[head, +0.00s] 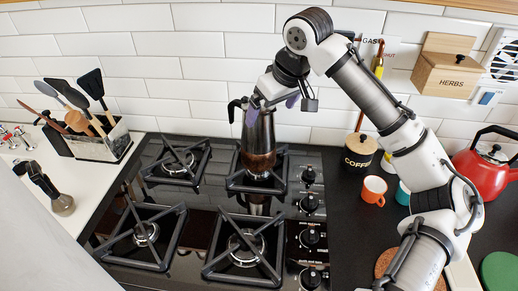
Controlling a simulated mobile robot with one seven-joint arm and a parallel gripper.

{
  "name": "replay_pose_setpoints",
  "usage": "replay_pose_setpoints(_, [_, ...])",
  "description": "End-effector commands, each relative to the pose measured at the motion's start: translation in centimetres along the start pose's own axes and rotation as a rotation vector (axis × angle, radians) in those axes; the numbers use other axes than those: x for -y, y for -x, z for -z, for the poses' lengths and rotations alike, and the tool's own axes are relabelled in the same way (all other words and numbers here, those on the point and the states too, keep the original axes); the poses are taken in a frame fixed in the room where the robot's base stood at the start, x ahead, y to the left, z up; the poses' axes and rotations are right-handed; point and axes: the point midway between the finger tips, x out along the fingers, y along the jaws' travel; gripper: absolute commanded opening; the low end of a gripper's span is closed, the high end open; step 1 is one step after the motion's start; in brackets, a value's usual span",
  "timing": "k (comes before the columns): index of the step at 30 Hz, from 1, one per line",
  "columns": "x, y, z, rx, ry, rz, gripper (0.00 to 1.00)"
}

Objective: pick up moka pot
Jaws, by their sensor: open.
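The moka pot (259,142), dark and shiny with a brownish lower part, stands upright on the back right burner of the gas hob. Its black handle points to the left. My gripper (274,100) is at the top of the pot, pointing down, with its purple fingers apart. One finger shows at the pot's upper left and the other at its upper right. The fingers overlap the rim in the picture; I cannot tell whether they touch it. The gripper hides part of the pot's top.
The hob's other burners (147,233) are empty. Knobs (309,204) line its right side. A utensil holder (100,142) and a small metal item with black parts (62,204) stand left. A coffee jar (360,153), orange cup (374,190) and red kettle (485,167) stand right.

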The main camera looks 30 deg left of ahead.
Motion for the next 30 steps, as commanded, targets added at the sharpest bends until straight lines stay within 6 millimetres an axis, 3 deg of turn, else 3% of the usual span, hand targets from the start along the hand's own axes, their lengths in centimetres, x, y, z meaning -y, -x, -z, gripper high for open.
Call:
replay_pose_setpoints(5, [0.0,-0.4,1.1,0.000,0.001,0.001,0.99])
replay_pose_setpoints(11, [0.1,-1.4,4.1,0.002,0.001,0.000,0.99])
replay_pose_setpoints(18, [0.0,-4.3,4.0,0.000,-0.001,-0.001,0.99])
replay_pose_setpoints(26, [0.0,-4.7,4.0,-0.001,0.000,0.000,0.99])
replay_pose_setpoints(30, [0.0,-4.7,4.0,-0.001,0.000,0.000,0.82])
